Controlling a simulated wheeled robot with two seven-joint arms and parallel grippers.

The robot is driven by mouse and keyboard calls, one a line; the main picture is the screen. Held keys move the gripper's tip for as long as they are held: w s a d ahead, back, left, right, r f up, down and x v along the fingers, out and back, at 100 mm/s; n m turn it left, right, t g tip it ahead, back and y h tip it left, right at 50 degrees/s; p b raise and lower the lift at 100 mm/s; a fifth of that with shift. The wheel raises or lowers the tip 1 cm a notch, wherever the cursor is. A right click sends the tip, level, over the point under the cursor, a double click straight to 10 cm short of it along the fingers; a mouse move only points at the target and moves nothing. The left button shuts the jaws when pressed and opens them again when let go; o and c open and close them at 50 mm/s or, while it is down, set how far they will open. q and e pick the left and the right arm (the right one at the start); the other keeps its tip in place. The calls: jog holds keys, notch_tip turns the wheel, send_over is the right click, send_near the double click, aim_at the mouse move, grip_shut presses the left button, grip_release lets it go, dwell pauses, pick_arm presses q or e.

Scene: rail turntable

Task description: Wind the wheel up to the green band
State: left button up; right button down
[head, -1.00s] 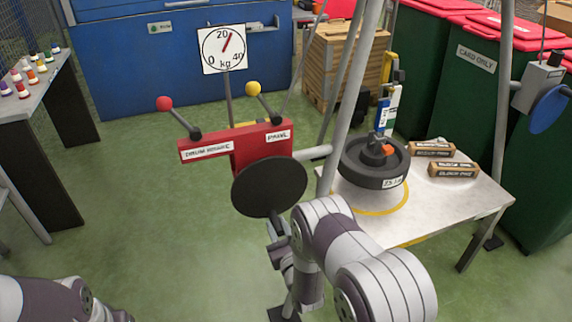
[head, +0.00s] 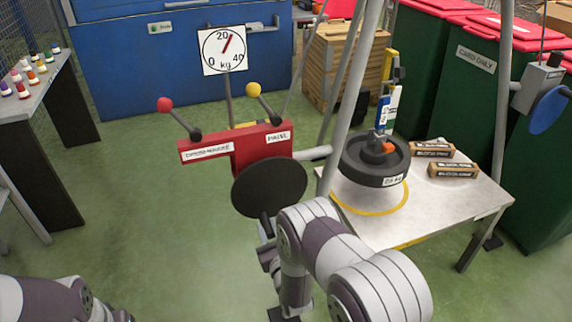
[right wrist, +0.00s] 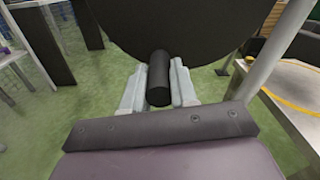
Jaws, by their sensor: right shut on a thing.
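The dark wheel (head: 360,178) with a weight label hangs above the yellow ring (head: 397,207) painted on the white table, with an orange and dark fitting at its hub. Behind it stands a narrow upright marker (head: 393,105) with yellow, white and blue parts; I cannot clearly pick out a green band. A black crank disc (head: 270,185) sits on the red winch body (head: 252,150). My right gripper (right wrist: 158,88) is shut on the disc's black handle (right wrist: 158,70), below the disc's centre in the head view. My left gripper is out of view; only its arm shows at lower left.
The kg dial (head: 223,50) points a little past 20. Red-knobbed (head: 164,104) and yellow-knobbed (head: 253,89) levers rise from the winch. Grey tripod legs (head: 346,95) stand beside the table (head: 450,210), which bears two labelled boxes.

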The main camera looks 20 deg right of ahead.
jog(key=shift+w+a+r, duration=0.1)
jog(key=shift+a+r, duration=0.3)
jog(key=shift+a, duration=0.35)
jog(key=shift+a+r, duration=0.1)
jog(key=shift+a+r+p, duration=0.7)
jog(key=shift+a+r, duration=0.05)
jog(key=shift+a, duration=0.25)
jog(key=c, duration=0.8)
grip_release()
jog(key=shift+a, duration=0.1)
jog(key=shift+o, duration=0.6)
jog(key=shift+f, duration=0.1)
